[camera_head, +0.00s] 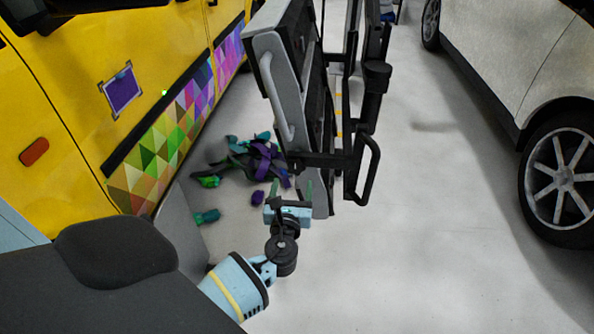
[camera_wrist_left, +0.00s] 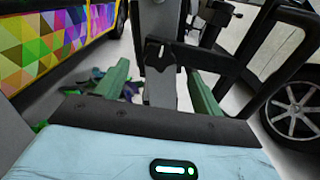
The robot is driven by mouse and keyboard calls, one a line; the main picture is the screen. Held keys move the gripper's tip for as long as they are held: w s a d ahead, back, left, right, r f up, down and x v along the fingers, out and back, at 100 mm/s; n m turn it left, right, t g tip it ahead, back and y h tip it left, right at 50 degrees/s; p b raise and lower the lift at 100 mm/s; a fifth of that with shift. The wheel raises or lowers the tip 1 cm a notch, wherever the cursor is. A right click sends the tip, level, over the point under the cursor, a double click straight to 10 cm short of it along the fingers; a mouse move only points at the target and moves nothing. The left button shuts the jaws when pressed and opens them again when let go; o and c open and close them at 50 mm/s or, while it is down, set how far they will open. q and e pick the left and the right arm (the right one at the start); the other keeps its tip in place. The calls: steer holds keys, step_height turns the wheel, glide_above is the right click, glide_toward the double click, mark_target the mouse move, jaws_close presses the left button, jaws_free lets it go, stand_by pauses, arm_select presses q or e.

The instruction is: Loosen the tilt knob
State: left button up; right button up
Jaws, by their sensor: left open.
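A tilted grey panel with a black frame and mount (camera_head: 318,100) stands ahead of my left gripper (camera_head: 289,190). The gripper's two green fingers are apart, with nothing held between them. I cannot pick out the tilt knob for certain. A black cylindrical part (camera_head: 377,76) sits high on the mount's right side. My right gripper is not in view.
A yellow van (camera_head: 60,95) with a coloured triangle pattern stands at left. A pile of purple, green and teal scraps (camera_head: 255,158) lies on the floor beside the mount. A light-coloured car (camera_head: 515,60) stands at right. The grey floor between is clear.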

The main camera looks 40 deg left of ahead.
mark_target(295, 168)
arm_select(q)
steer(key=b+x, duration=0.1)
steer(key=x, duration=0.6)
steer(key=c, duration=1)
